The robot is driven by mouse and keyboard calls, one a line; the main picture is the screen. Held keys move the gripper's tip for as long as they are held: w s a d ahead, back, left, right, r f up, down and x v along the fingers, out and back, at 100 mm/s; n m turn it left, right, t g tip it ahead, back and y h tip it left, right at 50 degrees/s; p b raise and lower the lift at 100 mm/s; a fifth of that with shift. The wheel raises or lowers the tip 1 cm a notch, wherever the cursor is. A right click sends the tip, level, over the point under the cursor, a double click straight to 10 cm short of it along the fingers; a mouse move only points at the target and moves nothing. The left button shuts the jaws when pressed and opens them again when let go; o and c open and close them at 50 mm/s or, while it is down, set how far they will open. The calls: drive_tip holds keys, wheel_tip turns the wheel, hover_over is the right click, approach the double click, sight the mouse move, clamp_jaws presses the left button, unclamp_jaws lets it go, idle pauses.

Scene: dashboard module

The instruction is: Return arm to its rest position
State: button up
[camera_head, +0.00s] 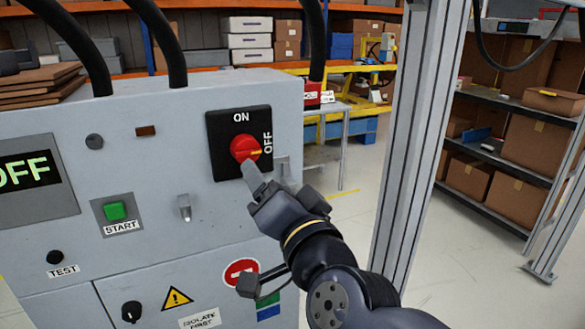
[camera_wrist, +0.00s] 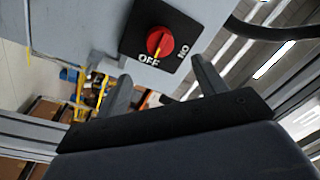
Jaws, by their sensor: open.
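My gripper (camera_wrist: 160,88) is open and empty, with its two fingers apart in the wrist view. In the head view my gripper (camera_head: 262,180) is in front of the grey panel, just below the red rotary switch (camera_head: 244,148). The switch sits on a black plate marked ON and OFF, and its yellow mark points to OFF. In the wrist view the red switch (camera_wrist: 159,41) lies beyond the fingertips, with its mark toward OFF. Whether a fingertip touches the panel cannot be told.
The grey cabinet (camera_head: 160,255) carries an OFF display (camera_head: 30,175), a green START button (camera_head: 115,211) and a TEST knob (camera_head: 55,257). A small latch (camera_head: 282,168) is close to my gripper. A metal post (camera_head: 405,150) stands right of my arm. Shelves (camera_head: 500,170) stand farther right.

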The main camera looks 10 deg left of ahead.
sight(249, 152)
drive_tip(key=b+x, duration=0.1)
drive_tip(key=x, duration=0.9)
drive_tip(key=shift+w+a+r+b, duration=0.1)
drive_tip(key=shift+w+a+b, duration=0.05)
drive_tip(key=shift+w+b, duration=0.15)
drive_tip(key=shift+s, duration=0.15)
